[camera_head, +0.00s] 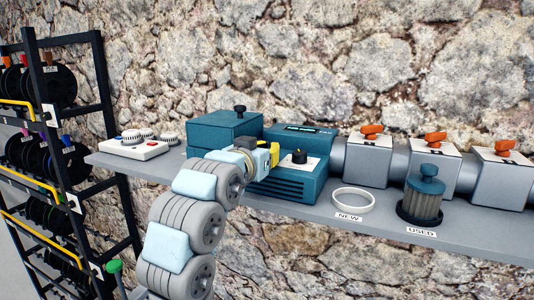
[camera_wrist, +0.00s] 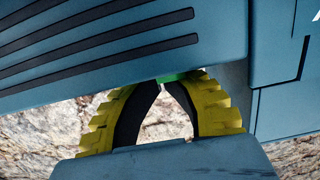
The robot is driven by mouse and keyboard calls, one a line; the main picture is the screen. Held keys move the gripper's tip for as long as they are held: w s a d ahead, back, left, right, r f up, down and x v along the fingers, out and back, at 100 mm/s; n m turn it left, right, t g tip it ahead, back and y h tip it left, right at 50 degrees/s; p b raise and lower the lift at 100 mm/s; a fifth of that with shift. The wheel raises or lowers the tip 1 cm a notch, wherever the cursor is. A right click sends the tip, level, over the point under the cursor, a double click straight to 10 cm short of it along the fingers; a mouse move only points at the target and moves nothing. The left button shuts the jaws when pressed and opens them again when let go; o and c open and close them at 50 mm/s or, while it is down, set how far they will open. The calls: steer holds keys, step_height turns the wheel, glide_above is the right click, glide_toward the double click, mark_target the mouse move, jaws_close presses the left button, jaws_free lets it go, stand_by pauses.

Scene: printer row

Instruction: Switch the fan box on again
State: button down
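The fan box, a teal housing with dark vent slots (camera_head: 288,190), sits on the grey shelf in the head view. A black knob (camera_head: 299,157) stands on a white plate on its top. My gripper (camera_head: 274,154) has yellow fingers and is just left of this knob, close to the box. In the wrist view my gripper (camera_wrist: 160,84) has its black-padded fingertips together, with no object seen between them. The slotted teal face (camera_wrist: 100,45) fills the view's upper part. A small green strip (camera_wrist: 172,77) shows behind the tips. The knob is not in the wrist view.
A teal block with a black knob (camera_head: 225,130) stands behind my arm. Grey boxes with orange handles (camera_head: 368,158) line the right. A white ring (camera_head: 353,200) lies by NEW; a dark filter (camera_head: 424,203) stands by USED. A white switch panel (camera_head: 135,148) lies left.

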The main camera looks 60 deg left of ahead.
steer(key=shift+r, duration=0.1)
steer(key=shift+w+a+r, duration=0.1)
steer(key=shift+w+r, duration=0.05)
steer(key=shift+r, duration=0.85)
steer(key=shift+w+a+r, duration=0.1)
steer(key=shift+r, duration=0.85)
steer(key=s+d+r+b, duration=0.2)
steer(key=s+d+r, duration=0.1)
steer(key=s+d, duration=0.3)
steer(key=shift+s+r, duration=0.25)
steer(key=shift+s, duration=0.45)
